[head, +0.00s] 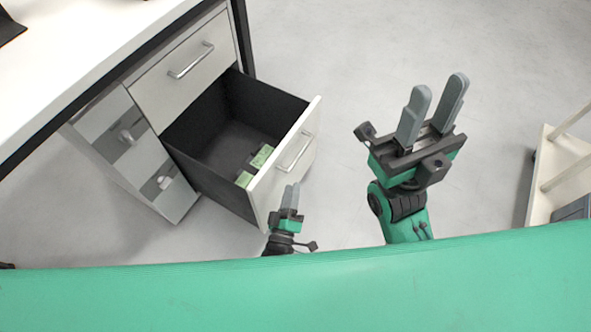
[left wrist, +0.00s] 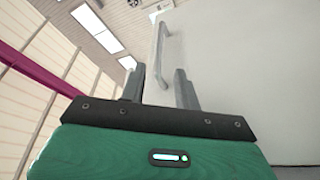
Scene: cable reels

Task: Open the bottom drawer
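The open drawer (head: 226,147) sits below the closed upper drawer (head: 182,68) of a light cabinet. It is pulled well out, with a dark interior and a pale front. Whether another drawer lies beneath is hidden. Its silver bar handle (head: 295,151) also shows in the left wrist view (left wrist: 160,55). My left gripper (head: 291,188) is just in front of the drawer front, below the handle in the head view. In the left wrist view its fingers (left wrist: 159,80) are apart, with the handle beyond their tips. My right gripper (head: 439,88) is open and empty, right of the drawer.
Small green-and-white boxes (head: 262,156) lie in the drawer. A white worktop (head: 75,50) with a dark edge overhangs the cabinet. A side unit with knobs (head: 130,137) stands at left. A pale shelf rack (head: 560,165) stands at far right. The floor between is clear.

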